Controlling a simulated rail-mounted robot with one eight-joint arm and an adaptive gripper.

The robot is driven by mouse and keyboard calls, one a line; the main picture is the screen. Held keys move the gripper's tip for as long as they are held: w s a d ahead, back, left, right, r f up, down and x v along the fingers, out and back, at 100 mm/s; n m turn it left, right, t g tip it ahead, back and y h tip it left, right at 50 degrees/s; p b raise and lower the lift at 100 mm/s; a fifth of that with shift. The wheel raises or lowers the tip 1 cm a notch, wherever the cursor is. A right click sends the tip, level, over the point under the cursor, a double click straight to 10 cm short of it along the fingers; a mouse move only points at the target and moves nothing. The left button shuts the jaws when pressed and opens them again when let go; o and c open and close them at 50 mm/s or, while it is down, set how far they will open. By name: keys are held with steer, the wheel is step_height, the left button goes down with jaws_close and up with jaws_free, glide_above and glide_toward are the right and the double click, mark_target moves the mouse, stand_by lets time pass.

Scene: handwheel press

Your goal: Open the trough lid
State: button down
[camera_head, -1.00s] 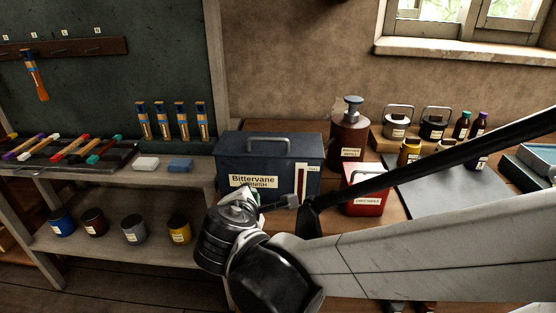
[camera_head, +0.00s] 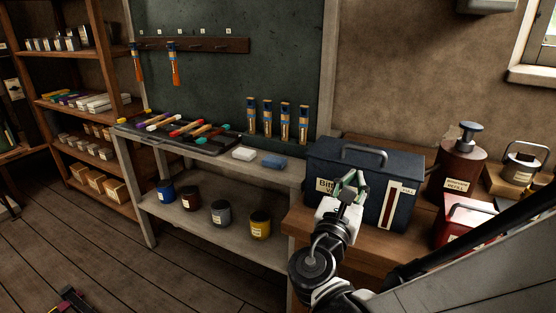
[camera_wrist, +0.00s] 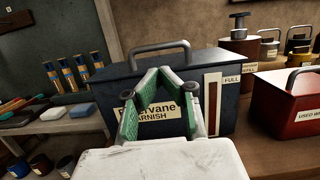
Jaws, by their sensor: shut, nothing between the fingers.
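The trough is a dark blue box (camera_head: 401,217) with a varnish label and a red level strip marked full. Its lid (camera_head: 325,148) is down and carries a grey bar handle (camera_head: 364,153). My gripper (camera_head: 354,180) is in front of the trough's front face, below the handle and apart from it. In the wrist view, the fingers (camera_wrist: 158,72) meet at their tips in front of the trough (camera_wrist: 245,112), covering part of its label. The handle (camera_wrist: 160,49) stands just above the fingertips in that view. The gripper is shut and empty.
A red used-wipes box (camera_wrist: 291,97) and a brown pump can (camera_head: 458,168) stand right of the trough. A shelf (camera_head: 170,145) with brushes, a white block and a blue block (camera_head: 274,161) is at left. Small paint pots sit on its lower board.

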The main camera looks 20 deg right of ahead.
mark_target(362, 161)
steer(key=shift+x, duration=3.35)
steer(key=shift+r+p, duration=0.45)
steer(key=shift+p, duration=0.2)
